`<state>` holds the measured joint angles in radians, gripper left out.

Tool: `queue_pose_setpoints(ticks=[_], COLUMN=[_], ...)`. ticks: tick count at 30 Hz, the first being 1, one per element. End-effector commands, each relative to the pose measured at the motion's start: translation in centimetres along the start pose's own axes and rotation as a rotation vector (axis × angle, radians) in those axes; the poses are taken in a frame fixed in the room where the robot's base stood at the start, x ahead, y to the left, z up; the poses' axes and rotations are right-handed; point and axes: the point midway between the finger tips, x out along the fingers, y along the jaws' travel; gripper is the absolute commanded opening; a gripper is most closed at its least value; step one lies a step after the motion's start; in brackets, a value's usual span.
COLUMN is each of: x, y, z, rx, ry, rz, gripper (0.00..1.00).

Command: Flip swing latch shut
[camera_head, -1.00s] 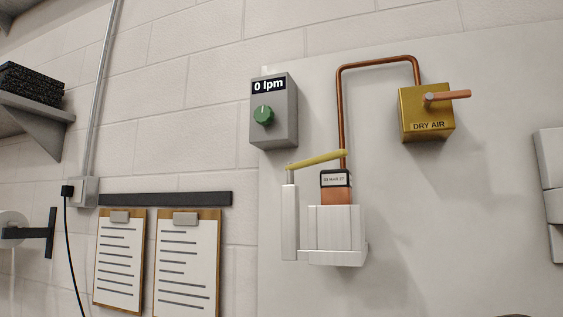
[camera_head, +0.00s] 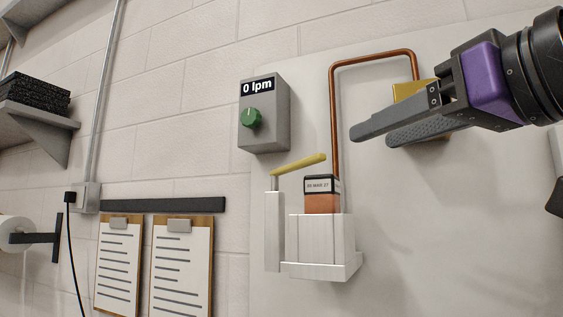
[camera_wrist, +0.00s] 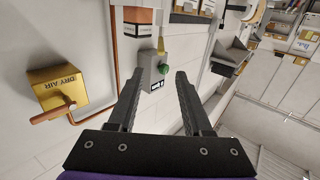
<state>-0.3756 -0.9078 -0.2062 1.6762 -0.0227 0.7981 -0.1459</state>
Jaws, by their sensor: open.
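The swing latch is a yellow bar (camera_head: 300,165) on a thin pin atop a white post (camera_head: 274,230). The orange cartridge (camera_head: 322,203) with a dark, date-labelled cap stands upright in a white ribbed holder (camera_head: 320,240). My gripper (camera_head: 373,137) is open and empty, right of the latch and apart from it, its fingers pointing left. In the wrist view, the latch bar (camera_wrist: 161,45) shows small beyond the space between my open fingers (camera_wrist: 160,75).
A grey box (camera_head: 265,110) with a green knob reads "0 lpm". A copper pipe (camera_head: 334,120) runs up behind the cartridge. My gripper mostly hides the brass DRY AIR valve, which shows in the wrist view (camera_wrist: 55,90). Clipboards (camera_head: 182,265) hang lower left.

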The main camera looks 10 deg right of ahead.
Motion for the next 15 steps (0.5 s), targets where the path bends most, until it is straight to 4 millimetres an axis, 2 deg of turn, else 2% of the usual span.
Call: queue_pose_setpoints(ticks=[5, 15], x=[1.1, 8.2], y=[0.0, -0.1], z=[-0.5, -0.5], rx=[0.000, -0.001], ry=[0.009, 0.004], rz=[-0.003, -0.004], gripper=[0.50, 0.50])
